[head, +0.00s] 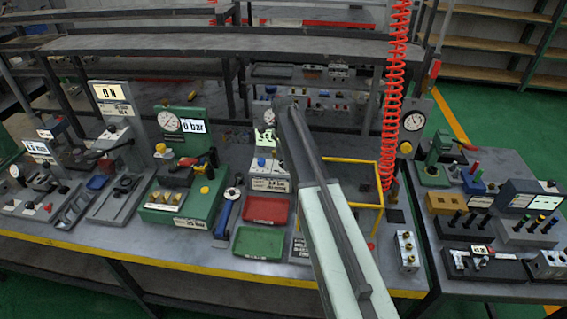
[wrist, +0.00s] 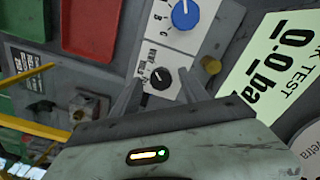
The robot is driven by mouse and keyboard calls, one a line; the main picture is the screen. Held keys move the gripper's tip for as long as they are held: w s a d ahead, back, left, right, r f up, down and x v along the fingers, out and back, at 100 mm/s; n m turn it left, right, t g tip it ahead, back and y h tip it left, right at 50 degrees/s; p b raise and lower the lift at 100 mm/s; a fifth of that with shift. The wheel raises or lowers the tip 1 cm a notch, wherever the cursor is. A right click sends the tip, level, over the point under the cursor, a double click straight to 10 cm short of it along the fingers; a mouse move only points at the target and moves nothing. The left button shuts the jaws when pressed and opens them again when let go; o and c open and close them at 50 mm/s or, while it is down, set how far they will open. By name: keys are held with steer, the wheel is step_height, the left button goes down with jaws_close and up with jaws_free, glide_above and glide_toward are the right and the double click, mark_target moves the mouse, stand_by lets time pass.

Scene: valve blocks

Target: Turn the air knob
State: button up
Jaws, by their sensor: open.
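In the wrist view a pale panel carries a small black knob (wrist: 160,78) with "VENT" lettering beside it, and a larger blue knob (wrist: 185,14) marked with letters. My gripper (wrist: 159,84) is open, its two fingers pointing at the panel, one on each side of the black knob. I cannot tell whether they touch it. A tilted display (wrist: 275,65) to the right reads 0.0 ba, partly cut off. In the head view the blue knob (head: 262,162) shows left of my arm; the black knob and fingertips cannot be made out there.
A yellow frame (head: 352,159) stands right of my arm. A red tray (head: 265,208) and a green tray (head: 258,243) lie left of it. A brass fitting (wrist: 211,66) sits beside the panel. A red coiled hose (head: 391,120) hangs behind. Several test units crowd the left bench.

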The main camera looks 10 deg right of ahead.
jaws_close()
steer(key=shift+d, duration=0.15)
steer(key=n, duration=0.8)
steer(key=shift+s+a+n, duration=0.1)
steer(key=shift+a+n, duration=0.1)
steer(key=shift+n, duration=0.1)
steer(key=n, duration=0.9)
steer(key=shift+n, duration=0.3)
